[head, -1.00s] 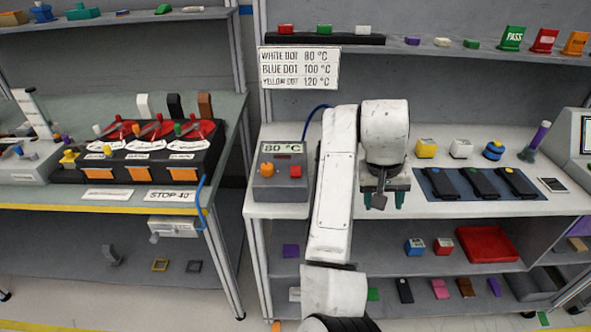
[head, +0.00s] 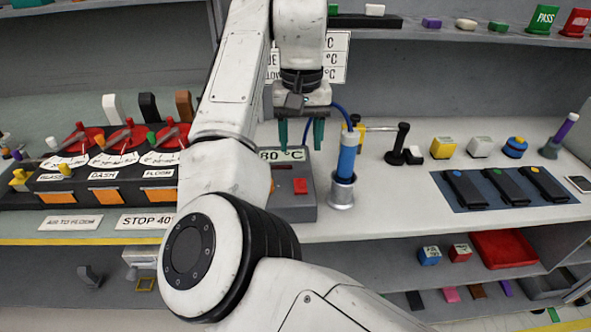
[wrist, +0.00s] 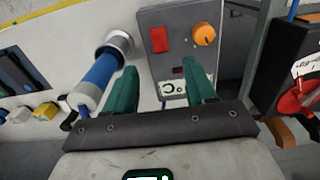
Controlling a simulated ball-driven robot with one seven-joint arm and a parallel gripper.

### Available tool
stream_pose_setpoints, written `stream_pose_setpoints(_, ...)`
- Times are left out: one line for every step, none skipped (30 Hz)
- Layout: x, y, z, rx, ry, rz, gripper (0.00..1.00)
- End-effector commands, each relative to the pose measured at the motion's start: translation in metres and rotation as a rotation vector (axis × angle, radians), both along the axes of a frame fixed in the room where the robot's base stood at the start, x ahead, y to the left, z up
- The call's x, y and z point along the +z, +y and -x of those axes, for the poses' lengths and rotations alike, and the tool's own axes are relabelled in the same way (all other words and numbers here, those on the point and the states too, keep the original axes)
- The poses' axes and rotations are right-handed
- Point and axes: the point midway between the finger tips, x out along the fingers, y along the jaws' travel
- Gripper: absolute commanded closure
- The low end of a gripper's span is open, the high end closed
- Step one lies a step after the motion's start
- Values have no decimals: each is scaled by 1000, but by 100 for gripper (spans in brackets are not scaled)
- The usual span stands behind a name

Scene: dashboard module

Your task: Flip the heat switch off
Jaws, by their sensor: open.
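The grey control box (head: 292,208) on the right bench has a red switch (head: 300,186) on its front; an "80 °C" display (head: 282,155) is behind it. In the wrist view the red switch (wrist: 159,39) sits beside an orange knob (wrist: 204,35), which my arm hides in the head view. My gripper (head: 301,143), with green fingers, points down above the display end of the box. Its jaws are open and empty. In the wrist view my gripper (wrist: 158,70) has its fingertips apart, with the switch beyond them; no contact shows.
A blue-handled tool (head: 347,160) stands in a silver cup (head: 341,192) close to the box's right side. A black lever stand (head: 400,145) is behind it. A blue mat (head: 465,201) with black devices is farther right. Left, a bench holds red dials (head: 128,137).

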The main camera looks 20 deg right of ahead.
Motion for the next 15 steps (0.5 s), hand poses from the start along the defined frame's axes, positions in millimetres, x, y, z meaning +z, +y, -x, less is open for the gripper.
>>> stream_pose_setpoints(-7,-1,1,-1,3,1,45)
stream_pose_setpoints(-11,-1,1,-2,3,2,45)
stream_pose_setpoints(-17,-1,1,-3,3,2,45)
stream_pose_setpoints(-23,-1,1,-2,3,3,45)
stream_pose_setpoints(-28,-1,1,-3,3,4,45)
stream_pose_setpoints(-34,-1,1,-1,3,2,45)
stream_pose_setpoints(-40,-1,1,-1,3,2,45)
stream_pose_setpoints(-46,-1,1,-1,4,2,45)
stream_pose_setpoints(-53,-1,1,-1,4,2,45)
stream_pose_setpoints(-58,0,1,-1,4,2,45)
stream_pose_setpoints(-62,0,1,0,3,1,45)
stream_pose_setpoints(-69,0,1,-1,3,0,45)
stream_pose_setpoints(-74,-1,1,-1,2,0,45)
stream_pose_setpoints(-78,-1,1,-1,2,2,45)
stream_pose_setpoints(-84,-1,1,-1,2,0,45)
